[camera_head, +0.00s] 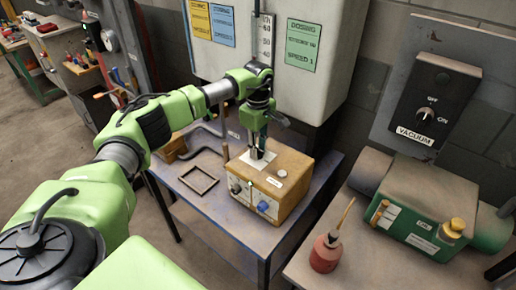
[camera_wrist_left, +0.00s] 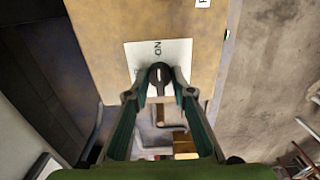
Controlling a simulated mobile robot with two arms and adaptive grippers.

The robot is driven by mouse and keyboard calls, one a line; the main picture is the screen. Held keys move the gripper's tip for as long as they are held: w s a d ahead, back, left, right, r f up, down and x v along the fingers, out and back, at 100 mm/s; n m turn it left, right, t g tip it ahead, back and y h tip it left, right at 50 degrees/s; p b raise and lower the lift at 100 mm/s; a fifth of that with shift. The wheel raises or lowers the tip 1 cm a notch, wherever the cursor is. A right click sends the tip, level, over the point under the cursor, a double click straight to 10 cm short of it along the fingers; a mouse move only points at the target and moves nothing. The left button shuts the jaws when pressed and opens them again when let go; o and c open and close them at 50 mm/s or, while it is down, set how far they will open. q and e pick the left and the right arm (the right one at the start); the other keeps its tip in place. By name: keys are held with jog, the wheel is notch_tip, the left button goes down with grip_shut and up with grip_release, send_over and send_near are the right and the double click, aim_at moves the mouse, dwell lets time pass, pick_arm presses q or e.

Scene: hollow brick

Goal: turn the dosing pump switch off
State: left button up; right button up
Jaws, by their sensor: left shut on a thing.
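The dosing pump is a tan box (camera_head: 292,164) on a grey metal table. It also fills the upper part of the left wrist view (camera_wrist_left: 95,25). A white label plate (camera_head: 246,160) lies on its top, and the word ON is readable on it in the wrist view (camera_wrist_left: 176,50). The black round switch knob (camera_wrist_left: 159,71) sits on this plate, with a white mark in line with the ON text. My left gripper (camera_head: 258,153) reaches down from above, its fingers shut on the knob. Its fingertips flank the knob in the wrist view (camera_wrist_left: 160,93). Other lettering is mostly hidden. My right gripper is out of view.
A black vacuum switch (camera_head: 433,101) marked OFF and ON is on the wall at right. Below it are a green-based machine (camera_head: 425,205) and a red oil can (camera_head: 325,254). A small frame (camera_head: 199,180) lies left of the pump. A white tank (camera_head: 330,75) stands behind.

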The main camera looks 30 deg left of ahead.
pick_arm(q)
jog(key=n+b, duration=0.1)
jog(key=n, duration=0.2)
jog(key=shift+f+n, duration=0.1)
jog(key=shift+n, duration=0.3)
jog(key=n+b, duration=0.1)
jog(key=n, duration=0.3)
jog(key=shift+n, duration=0.3)
jog(key=n, duration=0.5)
jog(key=shift+n, duration=2.2)
jog(key=o, duration=1.1)
jog(key=shift+o, duration=0.2)
